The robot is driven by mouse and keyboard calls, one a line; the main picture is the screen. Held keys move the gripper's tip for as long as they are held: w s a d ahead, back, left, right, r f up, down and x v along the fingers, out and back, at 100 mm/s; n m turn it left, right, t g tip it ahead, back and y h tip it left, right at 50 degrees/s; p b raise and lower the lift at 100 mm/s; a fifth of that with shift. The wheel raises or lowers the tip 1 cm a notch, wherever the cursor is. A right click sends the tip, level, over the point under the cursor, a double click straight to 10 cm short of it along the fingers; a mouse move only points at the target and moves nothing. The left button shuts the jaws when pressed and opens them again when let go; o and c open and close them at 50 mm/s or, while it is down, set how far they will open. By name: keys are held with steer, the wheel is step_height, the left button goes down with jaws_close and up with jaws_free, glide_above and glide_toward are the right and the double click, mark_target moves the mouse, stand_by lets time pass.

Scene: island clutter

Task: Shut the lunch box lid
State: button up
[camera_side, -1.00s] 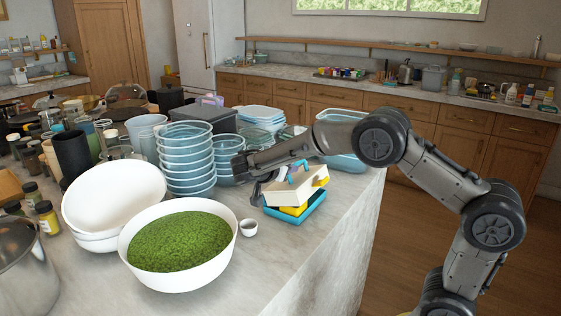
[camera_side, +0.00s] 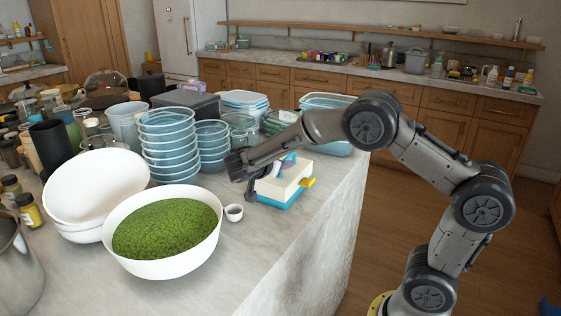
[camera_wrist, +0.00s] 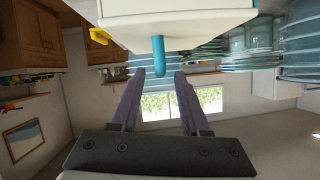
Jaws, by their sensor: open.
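The lunch box stands near the counter's right edge in the side view. A yellow latch (camera_side: 307,182) sticks out at the right. My gripper (camera_side: 252,187) is open and empty at the box's left side, partly hiding it. In the wrist view, the cream lid (camera_wrist: 185,18) fills the top, with a yellow latch (camera_wrist: 98,36) and a teal handle (camera_wrist: 158,52). The handle lies in line with the gap between my open fingers (camera_wrist: 159,73); contact is unclear.
A small white cup (camera_side: 234,212) stands close to the left of my gripper. A white bowl of green contents (camera_side: 167,268), empty white bowls (camera_side: 95,190) and stacked clear tubs (camera_side: 169,150) crowd the left and back. Bare counter (camera_side: 285,240) lies in front.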

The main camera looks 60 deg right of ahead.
steer(key=v, duration=1.4)
